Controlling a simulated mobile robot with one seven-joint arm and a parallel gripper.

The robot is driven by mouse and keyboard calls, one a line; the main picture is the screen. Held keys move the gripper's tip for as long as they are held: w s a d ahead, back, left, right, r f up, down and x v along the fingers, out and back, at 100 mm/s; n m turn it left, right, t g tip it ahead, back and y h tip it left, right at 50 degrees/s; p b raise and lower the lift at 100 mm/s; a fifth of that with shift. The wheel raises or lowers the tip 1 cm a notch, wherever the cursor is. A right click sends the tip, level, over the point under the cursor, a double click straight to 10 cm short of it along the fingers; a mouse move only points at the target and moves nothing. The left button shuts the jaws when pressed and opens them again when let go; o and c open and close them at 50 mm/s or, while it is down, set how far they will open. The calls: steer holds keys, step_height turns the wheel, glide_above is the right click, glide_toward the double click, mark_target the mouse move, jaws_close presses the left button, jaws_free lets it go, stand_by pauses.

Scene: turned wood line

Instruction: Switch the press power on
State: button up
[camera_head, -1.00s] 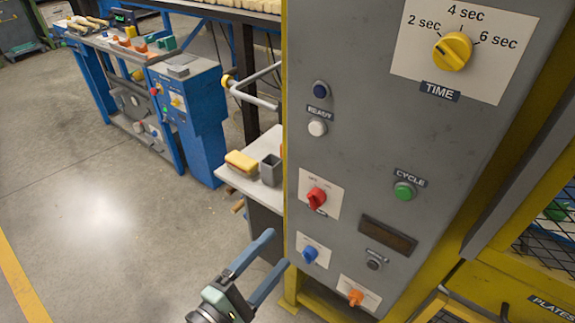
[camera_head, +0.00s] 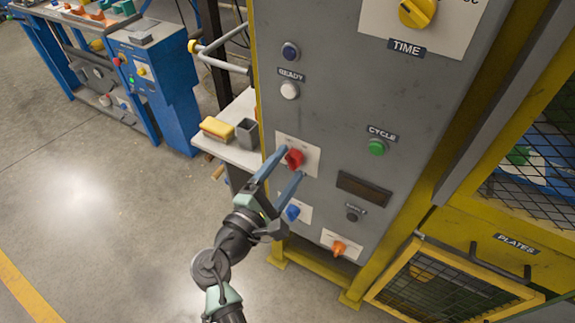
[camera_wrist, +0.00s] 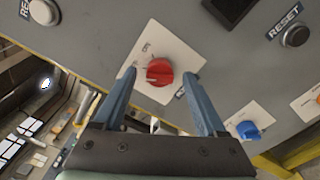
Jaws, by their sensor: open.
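The red rotary knob (camera_head: 294,159) sits on a white plate on the grey press panel (camera_head: 335,120). In the wrist view the red knob (camera_wrist: 159,72) shows ahead of my fingertips, midway between them, with printed marks beside it that are too small to read surely. My gripper (camera_head: 284,166) is open, its two blue fingers pointing at the panel on either side of the red knob. In the wrist view my gripper (camera_wrist: 164,75) holds nothing. I cannot tell whether the fingertips touch the plate.
A blue knob (camera_head: 292,212) and an orange knob (camera_head: 339,247) sit below. The green CYCLE button (camera_head: 377,147), white READY button (camera_head: 289,90) and yellow TIME knob (camera_head: 417,12) are on the same panel. A small shelf (camera_head: 228,149) with a yellow block (camera_head: 216,128) stands left.

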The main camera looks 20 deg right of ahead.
steer(key=shift+w+d, duration=0.2)
steer(key=shift+d, duration=0.05)
jaws_close()
stand_by(0.3)
